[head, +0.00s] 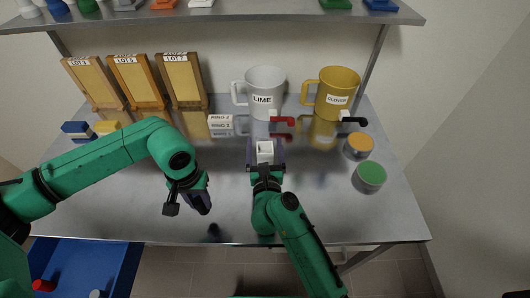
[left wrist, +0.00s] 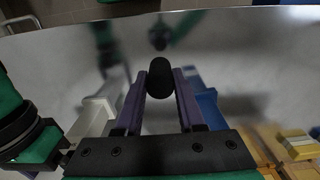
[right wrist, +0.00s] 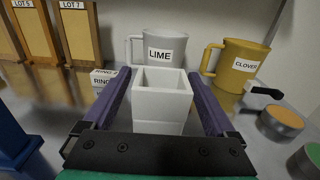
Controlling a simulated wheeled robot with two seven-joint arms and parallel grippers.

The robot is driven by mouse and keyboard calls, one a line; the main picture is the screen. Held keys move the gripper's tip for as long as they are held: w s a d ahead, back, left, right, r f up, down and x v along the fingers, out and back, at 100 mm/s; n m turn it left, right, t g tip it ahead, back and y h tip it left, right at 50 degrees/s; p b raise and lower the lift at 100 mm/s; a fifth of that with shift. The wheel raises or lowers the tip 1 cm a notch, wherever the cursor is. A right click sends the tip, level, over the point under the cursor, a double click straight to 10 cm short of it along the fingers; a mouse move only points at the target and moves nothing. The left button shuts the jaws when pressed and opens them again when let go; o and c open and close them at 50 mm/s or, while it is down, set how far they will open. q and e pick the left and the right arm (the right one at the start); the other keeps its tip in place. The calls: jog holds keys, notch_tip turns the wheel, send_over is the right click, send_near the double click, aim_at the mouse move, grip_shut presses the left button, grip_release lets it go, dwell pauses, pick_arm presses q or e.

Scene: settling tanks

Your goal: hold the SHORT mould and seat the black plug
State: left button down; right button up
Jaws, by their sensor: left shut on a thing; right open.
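The white square mould (head: 265,147), open at the top and hollow, stands upright on the metal table. My right gripper (head: 265,158) is open, with its purple fingers on either side of the mould; in the right wrist view the mould (right wrist: 161,105) sits between them, with gaps visible. My left gripper (head: 201,203) is shut on the black plug (left wrist: 160,78), a rounded dark piece held between the fingertips, left of the mould and nearer the table's front edge. A blue block-like thing (left wrist: 210,107) stands beside the left gripper, mostly hidden by my left arm in the head view.
Behind the mould stand the LIME mug (head: 266,88) and the CLOVER mug (head: 336,92), with red and black tap handles. Stacked RING boxes (head: 220,125) are at back left. Orange (head: 359,146) and green-topped (head: 370,176) round containers stand right. The front right table is clear.

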pick_arm(q)
jog(key=shift+s, duration=0.1)
pick_arm(e)
jog(key=s, duration=1.1)
jog(key=shift+s+d, duration=0.25)
jog(key=shift+d, duration=0.05)
jog(key=shift+w, duration=0.15)
jog(key=shift+w, duration=0.35)
jog(key=w, duration=1.1)
jog(key=shift+a, duration=0.3)
